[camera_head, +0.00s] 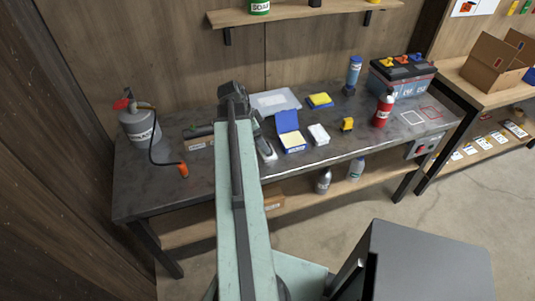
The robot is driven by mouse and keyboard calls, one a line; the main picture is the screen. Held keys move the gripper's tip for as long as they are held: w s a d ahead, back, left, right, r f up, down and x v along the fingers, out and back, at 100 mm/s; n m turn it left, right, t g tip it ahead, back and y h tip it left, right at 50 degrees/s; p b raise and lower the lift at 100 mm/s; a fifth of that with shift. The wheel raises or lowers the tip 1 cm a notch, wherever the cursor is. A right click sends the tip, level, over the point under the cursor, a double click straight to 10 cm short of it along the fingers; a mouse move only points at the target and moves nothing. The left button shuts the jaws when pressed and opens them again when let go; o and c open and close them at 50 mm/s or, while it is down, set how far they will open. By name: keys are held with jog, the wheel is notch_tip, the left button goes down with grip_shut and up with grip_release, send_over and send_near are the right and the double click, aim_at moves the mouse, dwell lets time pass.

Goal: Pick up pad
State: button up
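A small yellow and blue pad (320,100) lies flat near the middle back of the dark workbench (225,180). An open blue box (288,123) with something yellow inside stands in front of it, and a whitish block (319,134) lies to that box's right. I cannot tell for certain which of these the task calls the pad. My gripper (240,97) is at the far end of my pale green arm, left of the pad and apart from it. My arm and wrist hide its fingers, so whether it is open or shut does not show.
A grey sprayer tank (139,126) with a hose stands at the left. A yellow item (347,125), red bottle (383,110), blue bottle (354,72) and battery (402,80) stand rightward. A shelf (290,15) hangs above.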

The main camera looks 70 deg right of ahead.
jog(key=shift+b+x, duration=1)
jog(key=shift+x, duration=0.25)
jog(key=b+x, duration=0.5)
jog(key=shift+s+f, duration=0.1)
jog(key=shift+f, duration=0.15)
jog(key=shift+r, duration=0.15)
jog(key=c, duration=1.6)
notch_tip(320, 180, up, 10)
jog(key=p, duration=1)
jog(key=shift+r+p, duration=0.15)
jog(key=shift+p, duration=0.15)
